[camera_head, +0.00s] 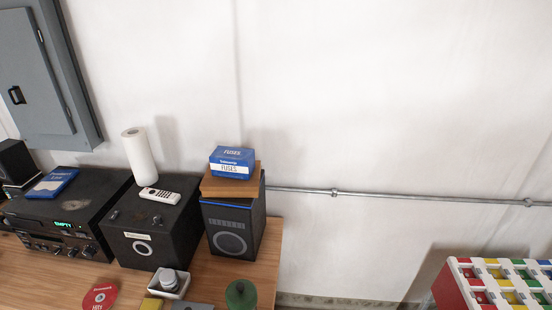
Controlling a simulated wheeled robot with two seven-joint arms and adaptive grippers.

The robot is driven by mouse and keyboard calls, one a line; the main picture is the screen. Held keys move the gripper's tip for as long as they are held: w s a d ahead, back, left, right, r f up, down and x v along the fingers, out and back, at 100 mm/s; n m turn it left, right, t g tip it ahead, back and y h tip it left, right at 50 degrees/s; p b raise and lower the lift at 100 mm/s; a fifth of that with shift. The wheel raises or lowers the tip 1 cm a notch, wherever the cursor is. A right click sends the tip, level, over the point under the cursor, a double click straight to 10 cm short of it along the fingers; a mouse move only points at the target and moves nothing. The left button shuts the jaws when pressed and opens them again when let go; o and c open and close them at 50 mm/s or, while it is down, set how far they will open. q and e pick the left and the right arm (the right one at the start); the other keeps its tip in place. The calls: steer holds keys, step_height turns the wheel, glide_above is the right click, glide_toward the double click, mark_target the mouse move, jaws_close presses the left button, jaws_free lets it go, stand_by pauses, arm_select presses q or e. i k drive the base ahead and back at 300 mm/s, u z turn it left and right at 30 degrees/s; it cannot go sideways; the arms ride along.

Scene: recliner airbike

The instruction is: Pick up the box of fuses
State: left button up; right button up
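The box of fuses (232,162) is a small blue box with white labels reading "FUSES". It rests on a brown wooden board or block (228,187) on top of a black speaker (233,228), near the right end of the wooden table. The box appears upright and nothing covers it. Neither of my grippers shows in the head view.
A black box (153,225) with a white remote (160,195) stands left of the speaker, with a paper roll (139,155) behind. A stereo (62,215) sits further left. Small items lie along the table's front. A colourful rack (500,284) stands lower right.

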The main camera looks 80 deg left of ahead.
mark_target(228, 162)
steer(key=i, duration=1.05)
steer(key=u, duration=2.85)
steer(key=i, duration=0.65)
steer(key=u, duration=1.75)
steer(key=i, duration=0.4)
steer(key=u, duration=0.05)
